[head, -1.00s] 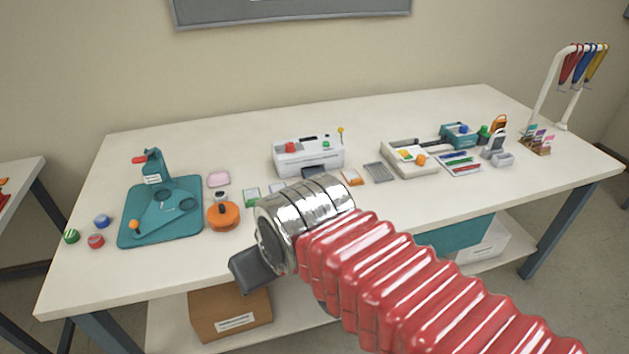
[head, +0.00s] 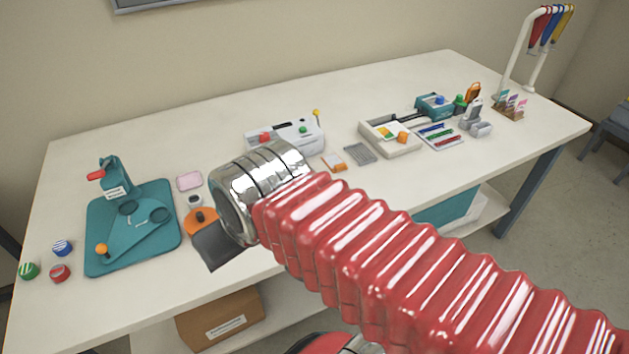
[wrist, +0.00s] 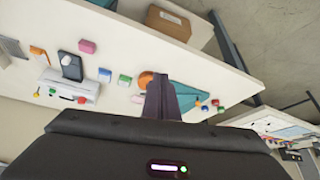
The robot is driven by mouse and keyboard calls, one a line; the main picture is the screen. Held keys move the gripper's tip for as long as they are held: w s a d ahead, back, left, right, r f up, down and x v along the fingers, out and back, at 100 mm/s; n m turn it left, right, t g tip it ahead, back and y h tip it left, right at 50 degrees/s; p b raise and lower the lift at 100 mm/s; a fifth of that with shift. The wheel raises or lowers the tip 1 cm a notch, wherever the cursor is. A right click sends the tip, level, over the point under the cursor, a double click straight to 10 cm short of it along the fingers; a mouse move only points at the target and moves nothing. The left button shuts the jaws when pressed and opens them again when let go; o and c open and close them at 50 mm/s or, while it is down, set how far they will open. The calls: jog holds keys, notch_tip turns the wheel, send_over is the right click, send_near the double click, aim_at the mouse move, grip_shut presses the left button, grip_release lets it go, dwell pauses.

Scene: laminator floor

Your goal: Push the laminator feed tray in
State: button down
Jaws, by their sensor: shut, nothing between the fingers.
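The white laminator (head: 290,133) stands mid-table in the head view, with red and green buttons and a yellow-tipped lever; my wrist hides its lower front. In the wrist view the laminator (wrist: 68,90) is at the left, and its dark feed tray (wrist: 71,66) sticks out toward the table's front edge. The tray is hidden behind my arm in the head view. My gripper (head: 212,248) is shut and empty above the table's front part, left of and nearer than the laminator. Its dark fingers (wrist: 161,98) show mid-frame in the wrist view, apart from the tray.
A teal cutting board (head: 130,235) with a press lies left. An orange round item (head: 198,218) is partly behind my gripper. A beige tray (head: 388,142), grey mesh pad (head: 360,152) and pen tray (head: 438,138) lie right. A cardboard box (head: 222,318) sits on the lower shelf.

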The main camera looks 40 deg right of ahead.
jog(key=w+d+f+m+t+y, duration=0.1)
jog(key=w+d+f+m, duration=0.3)
jog(key=d, duration=0.3)
jog(key=w+d+f+m+y, duration=0.1)
jog(key=w+d+f+m, duration=0.25)
jog(key=d+m, duration=0.3)
jog(key=s+d+f+m+t+h, duration=0.1)
jog(key=d+m, duration=0.3)
jog(key=d, duration=0.5)
jog(key=s+d+f+m+t+h, duration=0.1)
jog(key=s+d+f+m+h, duration=0.1)
jog(key=d+m, duration=0.3)
jog(key=d, duration=0.4)
jog(key=shift+d+f+t, duration=0.15)
jog(key=shift+f+t, duration=0.25)
jog(key=shift+f, duration=0.1)
